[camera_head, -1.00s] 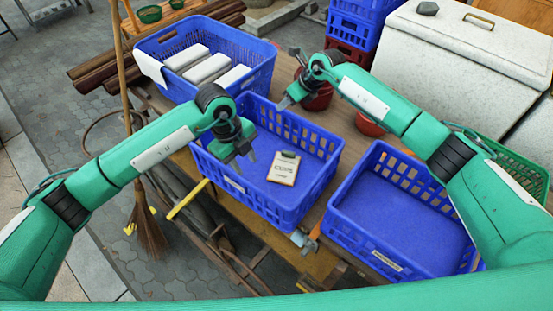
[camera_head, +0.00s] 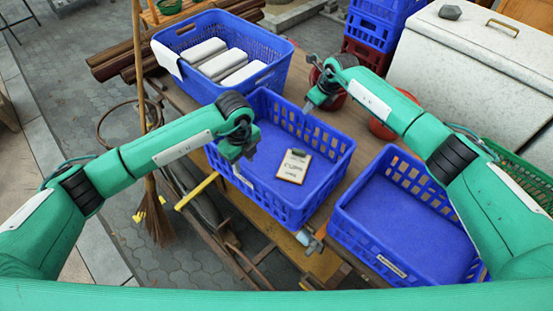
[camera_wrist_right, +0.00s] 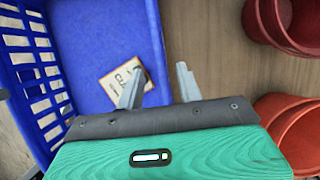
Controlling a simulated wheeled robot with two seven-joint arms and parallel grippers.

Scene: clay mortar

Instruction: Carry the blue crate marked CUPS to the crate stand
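The blue crate marked CUPS (camera_head: 262,185) stands on the wooden table in the middle of the head view. A card lettered CUPS (camera_head: 294,166) lies on its floor; the card also shows in the right wrist view (camera_wrist_right: 118,82). My left gripper (camera_head: 241,160) is at the crate's left wall, its fingers pointing down and seeming apart. My right gripper (camera_head: 308,106) is at the back right wall. In the right wrist view, the right gripper (camera_wrist_right: 160,85) is open, with the crate's edge between its fingertips. I cannot make out a crate stand.
A second blue crate (camera_head: 365,240), empty, stands close on the right. A blue basket (camera_head: 243,92) with white blocks stands behind left. Red pots (camera_wrist_right: 285,120) are beside my right gripper. A broom (camera_head: 152,205) leans at the left. A white chest (camera_head: 470,75) is at the back right.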

